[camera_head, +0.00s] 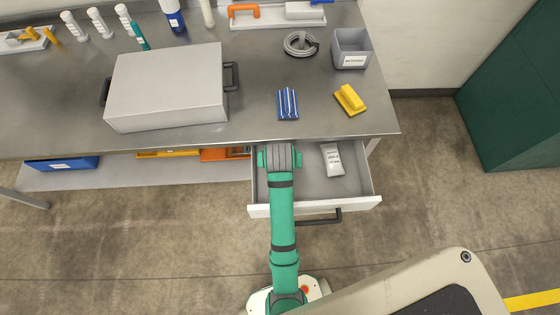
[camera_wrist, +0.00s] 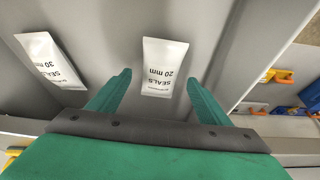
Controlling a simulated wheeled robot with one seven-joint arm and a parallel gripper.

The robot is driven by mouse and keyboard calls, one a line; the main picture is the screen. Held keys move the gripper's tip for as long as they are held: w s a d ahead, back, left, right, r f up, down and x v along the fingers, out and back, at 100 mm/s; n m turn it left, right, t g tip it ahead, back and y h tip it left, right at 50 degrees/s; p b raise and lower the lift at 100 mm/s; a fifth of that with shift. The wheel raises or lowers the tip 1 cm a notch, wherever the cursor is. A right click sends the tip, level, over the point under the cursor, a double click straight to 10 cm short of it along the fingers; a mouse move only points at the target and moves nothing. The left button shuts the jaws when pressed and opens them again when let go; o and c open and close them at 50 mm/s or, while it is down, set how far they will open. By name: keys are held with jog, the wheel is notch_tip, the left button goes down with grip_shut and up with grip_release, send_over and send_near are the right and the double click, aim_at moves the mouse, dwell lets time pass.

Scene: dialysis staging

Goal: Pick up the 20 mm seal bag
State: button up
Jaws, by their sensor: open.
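In the wrist view the 20 mm seal bag (camera_wrist: 163,66), a white pouch with upside-down lettering, lies on the drawer floor. My gripper (camera_wrist: 158,79) is open, with a green finger on each side of the bag in the picture; no contact shows. In the head view my arm reaches over the pulled-out drawer (camera_head: 348,203); my fingertips and the 20 mm bag are hidden beneath it. A second white bag, marked 30 mm (camera_wrist: 48,60), lies to the left in the wrist view. A bag (camera_head: 332,159) also shows right of my arm in the head view.
The metal bench (camera_head: 200,142) overhangs the drawer's back. On it stand a large grey box (camera_head: 168,85), a blue striped item (camera_head: 288,104), a yellow item (camera_head: 350,99) and a grey bin (camera_head: 351,48). The drawer floor between the bags is clear.

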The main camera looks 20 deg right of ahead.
jog(key=shift+x, duration=1.25)
jog(key=shift+a, duration=0.1)
jog(key=shift+c, duration=1.3)
jog(key=c, duration=0.9)
jog(key=shift+s+r, duration=0.1)
